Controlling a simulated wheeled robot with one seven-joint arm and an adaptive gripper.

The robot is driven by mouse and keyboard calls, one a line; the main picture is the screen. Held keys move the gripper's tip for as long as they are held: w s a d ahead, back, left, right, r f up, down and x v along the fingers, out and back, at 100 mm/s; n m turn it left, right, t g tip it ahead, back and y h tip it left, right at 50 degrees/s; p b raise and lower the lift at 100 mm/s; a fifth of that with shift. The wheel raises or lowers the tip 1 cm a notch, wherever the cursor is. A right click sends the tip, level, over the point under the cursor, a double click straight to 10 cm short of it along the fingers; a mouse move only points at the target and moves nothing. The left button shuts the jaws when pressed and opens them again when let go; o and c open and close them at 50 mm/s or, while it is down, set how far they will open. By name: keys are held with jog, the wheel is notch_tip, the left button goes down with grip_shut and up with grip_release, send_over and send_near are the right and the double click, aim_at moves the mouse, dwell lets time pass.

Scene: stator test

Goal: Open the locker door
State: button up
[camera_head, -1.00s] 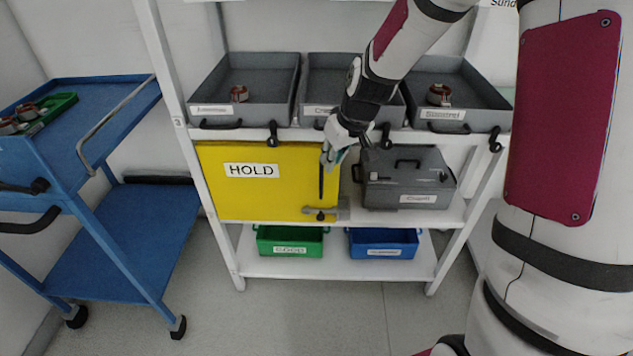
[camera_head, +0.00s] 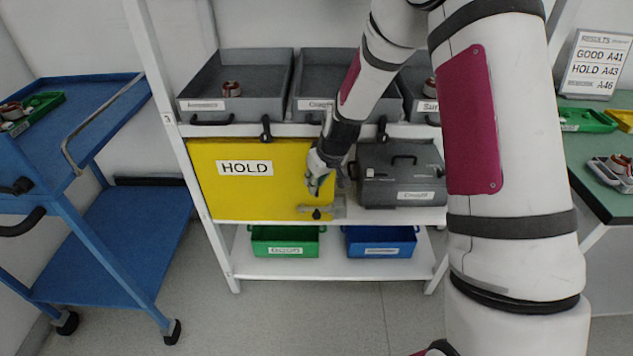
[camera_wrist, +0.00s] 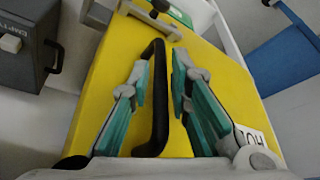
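The yellow locker door (camera_head: 230,190) with the HOLD label (camera_head: 245,168) looks closed in the middle bay of the white shelf. Its black upright bar handle (camera_wrist: 158,105) is near the door's right edge. My gripper (camera_head: 316,182) is in front of the handle and hides most of it in the head view. In the wrist view my gripper (camera_wrist: 159,72) is open, with one teal-padded finger on each side of the handle and gaps showing beside the bar. A grey latch with a dark knob (camera_head: 317,213) sits below the handle; the latch also shows in the wrist view (camera_wrist: 150,18).
A grey lidded case (camera_head: 400,180) stands right of the door. Grey trays (camera_head: 235,90) are above; a green bin (camera_head: 286,242) and a blue bin (camera_head: 380,242) are below. A blue cart (camera_head: 100,240) stands left. Floor before the shelf is clear. A green-topped table (camera_head: 600,185) is right.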

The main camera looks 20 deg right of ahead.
grip_shut()
